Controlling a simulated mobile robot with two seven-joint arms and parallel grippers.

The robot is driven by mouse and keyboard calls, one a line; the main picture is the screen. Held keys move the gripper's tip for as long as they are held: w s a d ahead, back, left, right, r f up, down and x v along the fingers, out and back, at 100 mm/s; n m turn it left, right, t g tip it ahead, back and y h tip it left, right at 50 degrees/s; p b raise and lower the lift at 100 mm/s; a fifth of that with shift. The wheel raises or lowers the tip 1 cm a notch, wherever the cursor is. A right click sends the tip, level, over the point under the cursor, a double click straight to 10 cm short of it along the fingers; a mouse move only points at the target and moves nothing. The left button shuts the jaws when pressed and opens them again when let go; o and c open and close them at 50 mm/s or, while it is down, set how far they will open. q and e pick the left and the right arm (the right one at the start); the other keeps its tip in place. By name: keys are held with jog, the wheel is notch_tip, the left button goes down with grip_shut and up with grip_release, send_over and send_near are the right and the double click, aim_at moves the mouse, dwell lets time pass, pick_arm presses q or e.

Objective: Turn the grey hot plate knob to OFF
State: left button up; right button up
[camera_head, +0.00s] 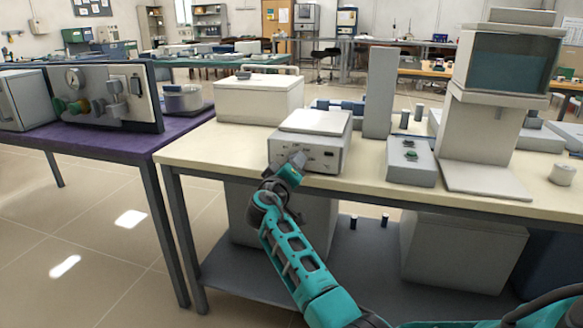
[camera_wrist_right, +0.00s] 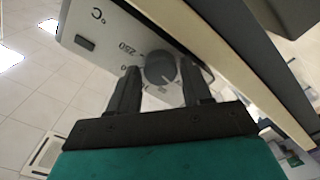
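The hot plate (camera_head: 311,138) is a pale grey box with a flat top on the cream bench. Its front panel also shows in the right wrist view (camera_wrist_right: 112,42), with a °C mark, a 280 mark and a dark button. The round grey knob (camera_wrist_right: 158,67) has a light pointer line; its exact setting is hard to read. My right gripper (camera_head: 295,160) is at the left part of the hot plate's front and hides the knob in the head view. In the wrist view its two dark fingers (camera_wrist_right: 162,78) are apart, one on each side of the knob, with small gaps visible. My left gripper is not in view.
A white box (camera_head: 257,100) stands behind and left of the hot plate. A grey device with a green knob (camera_head: 410,160) and a tall stand with a dark window (camera_head: 507,62) are to the right. The bench's front edge (camera_head: 400,188) runs just below the hot plate.

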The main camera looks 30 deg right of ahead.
jog(key=shift+o, duration=1.3)
jog(key=shift+f, duration=0.1)
